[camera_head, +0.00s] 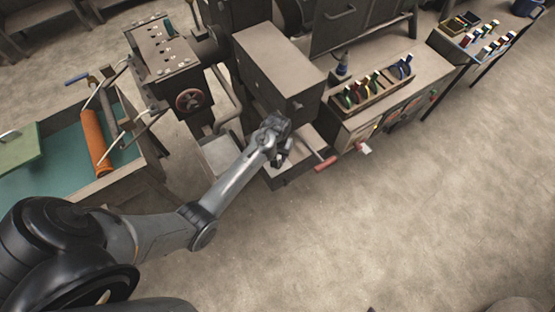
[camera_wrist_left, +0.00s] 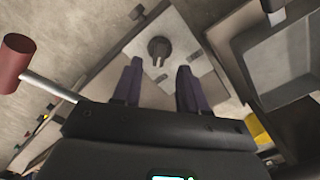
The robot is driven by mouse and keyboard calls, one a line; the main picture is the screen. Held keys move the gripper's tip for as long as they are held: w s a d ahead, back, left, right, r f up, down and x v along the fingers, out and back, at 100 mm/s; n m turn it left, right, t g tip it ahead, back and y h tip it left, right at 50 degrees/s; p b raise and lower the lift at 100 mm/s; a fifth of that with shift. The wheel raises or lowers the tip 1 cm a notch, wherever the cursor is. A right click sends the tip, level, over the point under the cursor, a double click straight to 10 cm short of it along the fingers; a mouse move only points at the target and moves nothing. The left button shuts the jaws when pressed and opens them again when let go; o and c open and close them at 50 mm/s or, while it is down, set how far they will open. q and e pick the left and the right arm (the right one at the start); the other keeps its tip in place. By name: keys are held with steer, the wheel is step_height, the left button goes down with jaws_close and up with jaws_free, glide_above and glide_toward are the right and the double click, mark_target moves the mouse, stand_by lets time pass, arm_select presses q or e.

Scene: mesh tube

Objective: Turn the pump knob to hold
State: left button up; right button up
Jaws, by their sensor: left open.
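A dark round knob (camera_wrist_left: 159,50) with a raised grip sits on a pale plate (camera_wrist_left: 178,28) in the left wrist view. I take it to be the pump knob; its markings are too small to read. My left gripper (camera_wrist_left: 158,82) is open, with one finger on each side below the knob in that view and nothing between them. The fingertips look apart from the knob. In the head view my left gripper (camera_head: 282,158) hangs over the low unit at the bench's near end, and the knob is hidden there. My right gripper is not in view.
A red-handled lever (camera_head: 325,163) sticks out close to the gripper; its red grip (camera_wrist_left: 17,62) also shows in the wrist view. A tall grey cabinet (camera_head: 275,70) stands just behind. A red handwheel (camera_head: 189,99) is to the left. The floor in front is clear.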

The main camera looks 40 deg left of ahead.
arm_select(q)
steer(key=shift+f, duration=2.45)
jaws_close()
